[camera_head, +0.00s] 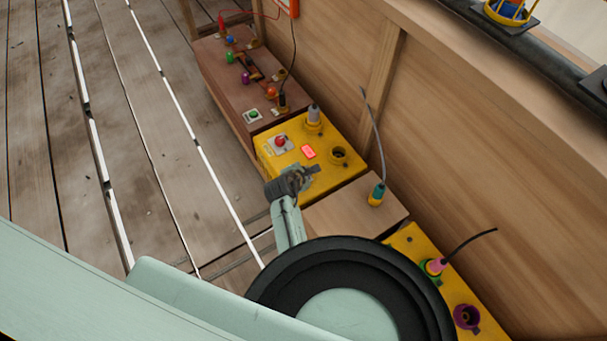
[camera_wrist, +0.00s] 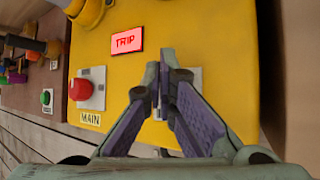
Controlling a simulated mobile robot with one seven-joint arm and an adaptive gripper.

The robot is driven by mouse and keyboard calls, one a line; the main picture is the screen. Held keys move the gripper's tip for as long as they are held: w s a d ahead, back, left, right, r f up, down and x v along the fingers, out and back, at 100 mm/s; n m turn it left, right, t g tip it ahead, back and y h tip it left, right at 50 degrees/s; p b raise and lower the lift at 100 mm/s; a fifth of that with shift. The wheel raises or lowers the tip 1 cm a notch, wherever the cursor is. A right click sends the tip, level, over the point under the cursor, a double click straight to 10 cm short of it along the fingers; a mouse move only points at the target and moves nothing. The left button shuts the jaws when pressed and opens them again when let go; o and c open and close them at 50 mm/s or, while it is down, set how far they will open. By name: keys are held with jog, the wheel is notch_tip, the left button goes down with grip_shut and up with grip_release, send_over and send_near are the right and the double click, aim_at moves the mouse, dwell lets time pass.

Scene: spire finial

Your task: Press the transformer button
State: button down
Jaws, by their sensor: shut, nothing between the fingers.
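My gripper (camera_head: 312,172) is shut and empty at the top of the yellow box (camera_head: 262,148). In the wrist view the fingertips (camera_wrist: 163,78) are in front of a pale plate (camera_wrist: 195,78) on the yellow face. The fingers hide most of this plate and whatever it carries; contact cannot be told. A red button (camera_head: 280,141), labelled MAIN in the wrist view (camera_wrist: 82,89), sits left of the fingers. A green button (camera_head: 254,114) is on the brown box (camera_head: 215,65), also seen in the wrist view (camera_wrist: 46,98). No label reading transformer is legible.
A lit red TRIP sign (camera_head: 308,151) is on the yellow box, beside a socket (camera_head: 339,155) and a plugged connector (camera_head: 314,117). A loose cable with a green and yellow plug (camera_head: 376,195) stands on the wooden block (camera_head: 345,215). A wooden wall (camera_head: 470,130) runs along the right.

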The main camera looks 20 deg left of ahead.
jog(key=shift+f, duration=0.45)
dwell(0.4)
jog(key=shift+r, duration=0.1)
jog(key=shift+r+p, duration=0.8)
jog(key=shift+p, duration=0.1)
notch_tip(320, 180, up, 5)
jog(key=p, duration=0.5)
jog(key=shift+p, duration=0.3)
dwell(0.5)
